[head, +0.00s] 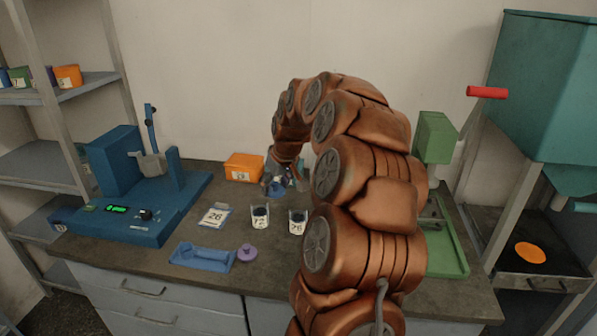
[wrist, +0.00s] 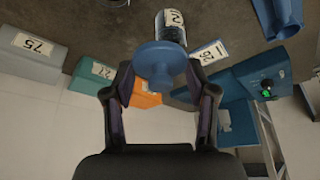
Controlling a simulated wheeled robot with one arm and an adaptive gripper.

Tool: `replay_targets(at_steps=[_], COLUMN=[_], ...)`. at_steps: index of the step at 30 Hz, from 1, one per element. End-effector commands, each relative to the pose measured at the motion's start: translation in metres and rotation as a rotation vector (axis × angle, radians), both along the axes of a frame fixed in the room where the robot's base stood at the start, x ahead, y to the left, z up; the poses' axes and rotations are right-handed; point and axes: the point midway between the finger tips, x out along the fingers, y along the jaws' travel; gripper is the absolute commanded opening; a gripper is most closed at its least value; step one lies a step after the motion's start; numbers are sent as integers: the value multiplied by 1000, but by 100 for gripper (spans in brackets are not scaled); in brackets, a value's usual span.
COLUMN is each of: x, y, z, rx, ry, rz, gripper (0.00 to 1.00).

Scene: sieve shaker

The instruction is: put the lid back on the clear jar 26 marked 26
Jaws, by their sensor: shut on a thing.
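My gripper (head: 279,183) is shut on a blue lid (wrist: 158,62), which sits between its two fingertips in the wrist view. In the head view the gripper is above the bench, behind two clear jars. The right jar (head: 297,222) has a label that looks like 26 or 76. The left jar (head: 260,218) has a label I cannot read surely. Both stand upright with dark contents and no lid visible on top. In the wrist view a clear jar (wrist: 172,30) with a partly hidden label starting with 2 shows just beyond the lid; I cannot tell whether they touch.
A card marked 26 (head: 214,216) lies left of the jars. A purple lid (head: 247,253) and a blue tray (head: 202,257) lie near the front edge. An orange box (head: 244,167) stands behind. A blue machine (head: 130,190) is left, a green machine (head: 437,150) right, beyond my arm.

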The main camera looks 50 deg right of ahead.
Motion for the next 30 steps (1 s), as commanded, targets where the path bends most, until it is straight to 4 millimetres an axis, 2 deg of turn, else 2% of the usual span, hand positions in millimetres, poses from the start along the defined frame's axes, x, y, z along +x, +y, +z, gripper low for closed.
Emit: replay_targets(at_steps=[1,3,6,9,17,30], x=[-9,-18,-28,-33,-35,-34], y=[-16,-32,-47,-54,-55,-54], z=[6,9,12,12,4,-27], rx=[0,-1,-1,-1,-1,0], ry=[-3,-7,-9,-9,-7,-7], rz=[-15,-23,-29,-31,-30,-29], gripper=[39,39,39,39,39,39])
